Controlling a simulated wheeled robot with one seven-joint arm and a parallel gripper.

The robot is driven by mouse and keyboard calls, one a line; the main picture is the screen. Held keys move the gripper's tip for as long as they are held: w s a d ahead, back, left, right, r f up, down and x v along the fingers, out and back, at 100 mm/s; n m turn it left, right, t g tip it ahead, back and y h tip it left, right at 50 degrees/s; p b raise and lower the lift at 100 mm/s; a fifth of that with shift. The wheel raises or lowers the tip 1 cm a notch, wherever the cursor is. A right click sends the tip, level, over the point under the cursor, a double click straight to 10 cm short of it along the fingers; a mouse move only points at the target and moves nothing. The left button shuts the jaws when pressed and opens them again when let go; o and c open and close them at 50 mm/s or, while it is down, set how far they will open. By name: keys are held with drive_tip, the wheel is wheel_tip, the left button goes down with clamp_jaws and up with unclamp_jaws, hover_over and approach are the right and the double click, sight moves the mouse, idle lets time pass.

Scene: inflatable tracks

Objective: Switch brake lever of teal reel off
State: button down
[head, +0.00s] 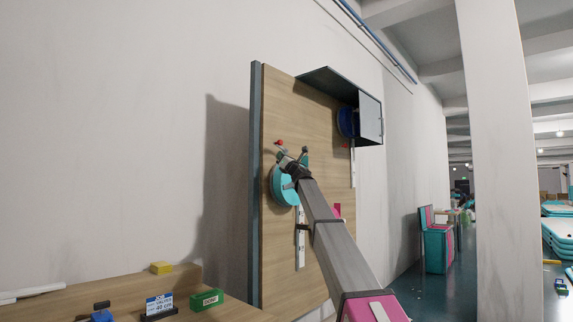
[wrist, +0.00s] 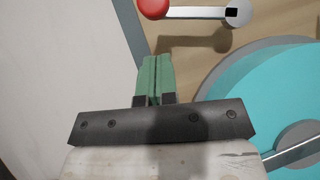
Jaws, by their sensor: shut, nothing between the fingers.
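The teal reel (head: 283,188) is mounted on an upright wooden board; in the wrist view its teal face (wrist: 262,92) fills the right side, with a grey rim. The brake lever is a pale bar (wrist: 198,13) with a red ball knob (wrist: 153,8) at its left end and a grey pivot at its right end. The knob also shows in the head view (head: 279,142), above the reel. My gripper (wrist: 155,60) has its green fingers shut together and empty. In the wrist view the fingertips lie just below the knob, apart from it in the picture. My arm hides part of the reel.
The wooden board (head: 320,125) stands against a white wall. A grey open box (head: 370,118) with a blue reel (head: 345,121) is at its upper right. A bench at lower left holds a green block (head: 207,300) and a yellow block (head: 161,268).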

sight(277, 144)
drive_tip(key=r, duration=0.3)
drive_tip(key=shift+w+d+r, duration=0.15)
drive_tip(key=shift+w+r, duration=0.05)
drive_tip(key=shift+w, duration=0.1)
